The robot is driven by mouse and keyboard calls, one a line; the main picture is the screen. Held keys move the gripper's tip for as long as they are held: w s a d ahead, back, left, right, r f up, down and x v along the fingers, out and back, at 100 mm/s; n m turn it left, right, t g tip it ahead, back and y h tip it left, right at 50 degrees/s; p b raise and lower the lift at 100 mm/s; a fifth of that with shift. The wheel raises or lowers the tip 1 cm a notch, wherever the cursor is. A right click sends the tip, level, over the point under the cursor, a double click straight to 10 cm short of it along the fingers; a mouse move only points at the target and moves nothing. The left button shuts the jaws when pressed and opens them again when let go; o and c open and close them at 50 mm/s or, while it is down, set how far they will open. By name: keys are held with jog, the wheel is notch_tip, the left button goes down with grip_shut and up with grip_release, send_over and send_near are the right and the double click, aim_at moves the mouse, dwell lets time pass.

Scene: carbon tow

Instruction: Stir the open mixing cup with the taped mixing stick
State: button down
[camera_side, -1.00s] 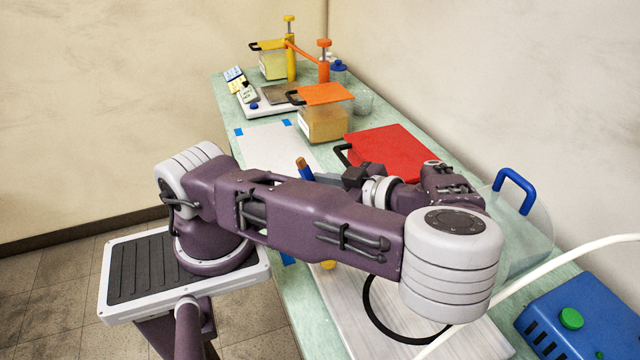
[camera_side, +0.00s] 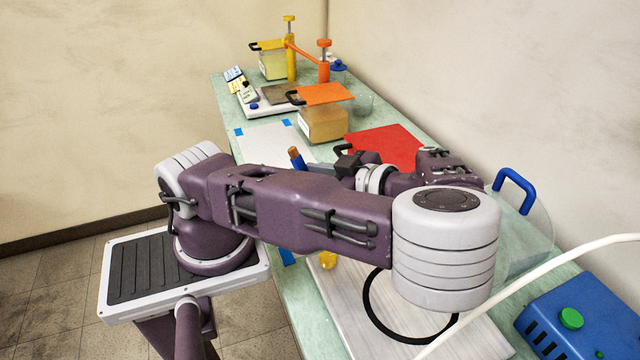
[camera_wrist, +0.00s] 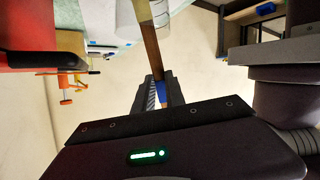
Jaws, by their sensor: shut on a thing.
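The mixing stick (camera_side: 296,157) is wooden with blue tape around it. In the side view its brown end sticks up just beyond my arm, tilted. In the wrist view the stick (camera_wrist: 150,40) runs up out of my gripper (camera_wrist: 157,92), whose dark fingers are shut on the blue-taped part. In the side view my gripper (camera_side: 318,169) is partly hidden behind my arm. A clear open-looking vessel (camera_side: 364,103) stands behind the orange-lidded tub; I cannot tell whether it is the mixing cup. The stick's other end is hidden in the side view.
An orange-lidded tub (camera_side: 323,125), a red panel (camera_side: 388,147) and a scale (camera_side: 268,108) stand along the green bench. Clamps (camera_side: 291,50) are at the far end. A blue box (camera_side: 582,318) and a white hose (camera_side: 560,262) lie front right. White paper (camera_side: 265,146) lies bare.

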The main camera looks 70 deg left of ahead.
notch_tip(320, 180, up, 6)
jog(key=s+a, duration=0.1)
jog(key=s, duration=0.1)
dwell(0.3)
jog(key=shift+f, duration=0.1)
jog(key=shift+r, duration=2.5)
